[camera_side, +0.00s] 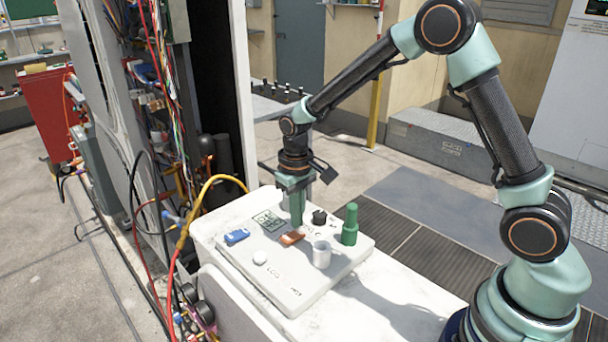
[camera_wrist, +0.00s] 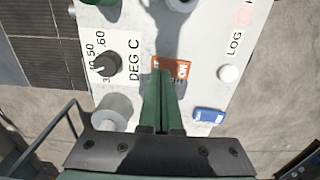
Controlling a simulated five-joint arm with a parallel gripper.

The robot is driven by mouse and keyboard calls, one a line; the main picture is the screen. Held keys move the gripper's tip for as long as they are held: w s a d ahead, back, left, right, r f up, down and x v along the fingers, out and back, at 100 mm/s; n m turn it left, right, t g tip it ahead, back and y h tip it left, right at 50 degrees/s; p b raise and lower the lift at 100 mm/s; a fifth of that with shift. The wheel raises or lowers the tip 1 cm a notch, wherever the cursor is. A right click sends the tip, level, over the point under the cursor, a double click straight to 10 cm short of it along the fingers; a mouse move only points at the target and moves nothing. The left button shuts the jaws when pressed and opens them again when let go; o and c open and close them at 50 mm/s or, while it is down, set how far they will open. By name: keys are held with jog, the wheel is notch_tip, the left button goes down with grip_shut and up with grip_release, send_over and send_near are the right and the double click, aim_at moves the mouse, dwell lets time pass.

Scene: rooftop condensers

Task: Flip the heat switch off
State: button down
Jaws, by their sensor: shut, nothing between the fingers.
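The heat switch appears to be the orange rocker (camera_side: 291,238) on the white panel (camera_side: 297,296). In the wrist view the orange rocker (camera_wrist: 181,67) shows the letters ON at its right end, and the fingertips cover part of its near side. I cannot tell which way it is tipped. My gripper (camera_side: 296,222) points down at the panel just behind the rocker in the side view. Its green fingers (camera_wrist: 161,84) are together with nothing between them. Whether the tips touch the rocker is unclear.
Around the rocker are a black DEG C knob (camera_wrist: 105,63), a blue switch (camera_side: 237,236), a white button (camera_side: 260,257), a pale cylinder (camera_side: 321,254), a green upright handle (camera_side: 350,225) and a small display (camera_side: 268,221). Cables and hoses (camera_side: 195,210) hang at the left.

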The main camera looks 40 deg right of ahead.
aim_at(297, 233)
notch_tip(297, 233, up, 5)
jog(key=shift+r, duration=0.1)
dwell(0.6)
jog(key=s+d+r+t, duration=0.3)
jog(key=s+r+t, duration=0.2)
jog(key=s+r, duration=0.8)
jog(key=shift+s+d+t, duration=0.3)
jog(key=shift+s+d, duration=0.05)
jog(key=shift+s, duration=0.65)
